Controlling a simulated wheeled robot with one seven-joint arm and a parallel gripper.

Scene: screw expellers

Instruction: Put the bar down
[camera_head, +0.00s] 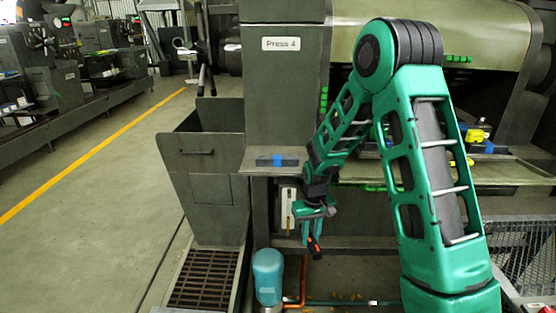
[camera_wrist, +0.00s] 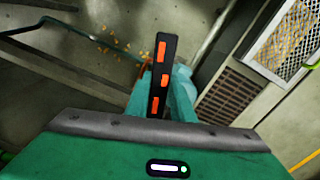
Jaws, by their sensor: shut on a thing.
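The bar is dark with orange patches. In the wrist view the bar (camera_wrist: 165,50) stands out from between the teal fingers of my gripper (camera_wrist: 160,100), its far end pointing up the picture. My gripper is shut on it. In the head view my gripper (camera_head: 311,228) hangs low in front of the press, and the bar (camera_head: 314,246) shows small, tilted, with an orange patch, clear of any surface. Part of the bar is hidden by the fingers.
A narrow ledge (camera_head: 243,165) with a blue-marked dark block (camera_head: 277,160) juts from Press 4 (camera_head: 283,60). A teal-topped canister (camera_head: 268,272) stands below, near a floor grate (camera_head: 205,278). A mesh panel (camera_head: 528,245) is at right. Open floor lies left.

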